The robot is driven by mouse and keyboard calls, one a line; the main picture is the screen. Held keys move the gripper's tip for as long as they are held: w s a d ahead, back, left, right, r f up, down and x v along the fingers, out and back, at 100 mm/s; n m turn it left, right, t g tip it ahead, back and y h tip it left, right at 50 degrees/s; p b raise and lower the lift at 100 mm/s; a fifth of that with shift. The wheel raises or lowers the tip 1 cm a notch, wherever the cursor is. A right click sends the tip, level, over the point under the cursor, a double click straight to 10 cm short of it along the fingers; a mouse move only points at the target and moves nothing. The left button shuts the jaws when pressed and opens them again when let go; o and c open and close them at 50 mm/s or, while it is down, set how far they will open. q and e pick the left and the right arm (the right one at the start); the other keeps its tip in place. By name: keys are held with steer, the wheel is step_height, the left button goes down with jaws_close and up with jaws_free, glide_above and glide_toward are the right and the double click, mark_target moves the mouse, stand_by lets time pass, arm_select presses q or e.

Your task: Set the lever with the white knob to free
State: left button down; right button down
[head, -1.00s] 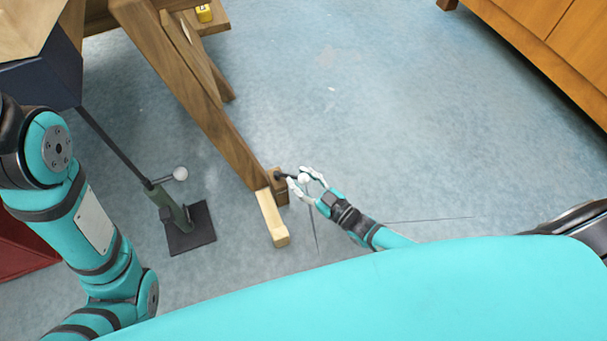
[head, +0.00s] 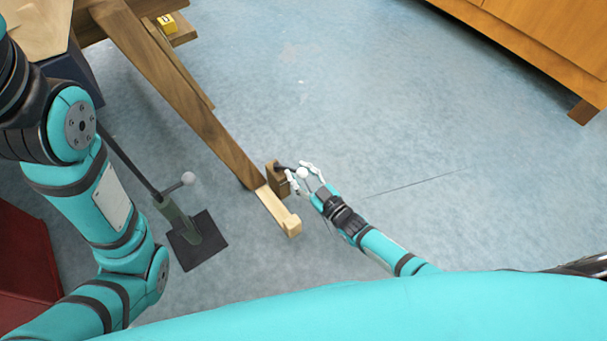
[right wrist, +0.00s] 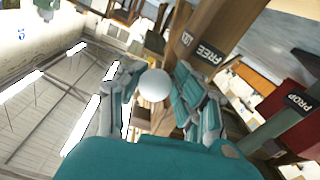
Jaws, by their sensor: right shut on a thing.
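The lever with the white knob (head: 302,173) sticks out from a small brown wooden block (head: 276,181) beside the foot of a long wooden beam (head: 190,105). My right gripper (head: 305,176) has its fingers around this knob. In the right wrist view the white knob (right wrist: 154,86) sits between the fingers (right wrist: 152,90).
A pale wooden foot (head: 279,210) lies at the beam's end. A wooden cabinet (head: 540,45) stands upper right. Open blue floor lies between.

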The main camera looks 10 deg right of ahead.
steer(key=shift+w+d+r, duration=0.1)
steer(key=shift+w+d, duration=0.2)
steer(key=shift+d, duration=0.1)
steer(key=c, duration=1.1)
jaws_free()
steer(key=shift+c, duration=0.2)
steer(key=shift+o, duration=1.4)
steer(key=shift+s+a, duration=0.1)
steer(key=shift+s, duration=0.15)
steer(key=v, duration=1.1)
steer(key=shift+s+d, duration=0.2)
steer(key=shift+s, duration=0.1)
steer(key=shift+c, duration=0.4)
